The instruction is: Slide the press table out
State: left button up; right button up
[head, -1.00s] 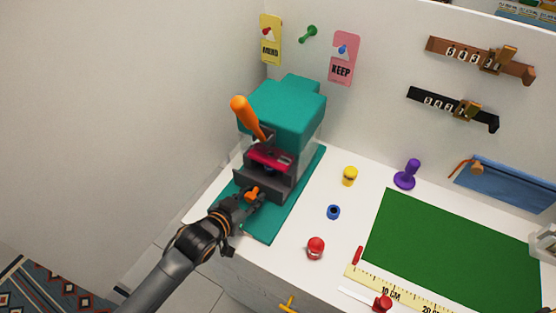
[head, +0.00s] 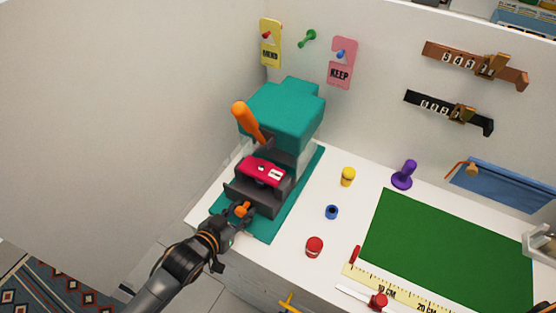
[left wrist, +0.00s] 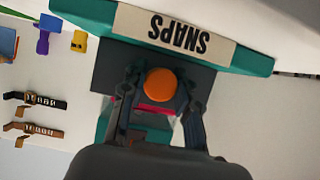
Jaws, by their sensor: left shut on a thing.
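The teal press (head: 282,108) stands at the back left of the white counter, with an orange lever (head: 247,122) on top. Its dark grey sliding table (head: 258,195) sticks out at the front, bearing a pink-red piece with a white mark (head: 263,171). My left gripper (head: 243,210) is shut on the orange knob (head: 241,207) at the table's front. In the left wrist view the round orange knob (left wrist: 161,84) sits between my fingers, with the dark table (left wrist: 112,68) behind it and a SNAPS label (left wrist: 178,33) beyond. My right gripper is not in view.
Right of the press stand yellow (head: 348,177), blue (head: 332,212) and red (head: 314,247) small pots and a purple stamp (head: 404,175). A green mat (head: 450,250) and a yellow ruler (head: 390,291) lie further right. A wall is close on the left.

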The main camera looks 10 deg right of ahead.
pick_arm(q)
jog(key=shift+s+a, duration=0.15)
jog(key=shift+s, duration=0.25)
jog(key=shift+s+a+f+p, duration=0.1)
jog(key=shift+s+a+p, duration=0.55)
jog(key=shift+s, duration=0.25)
jog(key=shift+s+a+p, duration=0.45)
jog(key=shift+s+a, duration=0.3)
jog(key=shift+s, duration=0.15)
jog(key=o, duration=0.5)
jog(key=shift+o, duration=0.2)
jog(key=shift+s+a+p, duration=0.25)
jog(key=shift+s+p, duration=0.05)
jog(key=shift+s, duration=0.05)
jog(key=shift+o, duration=1)
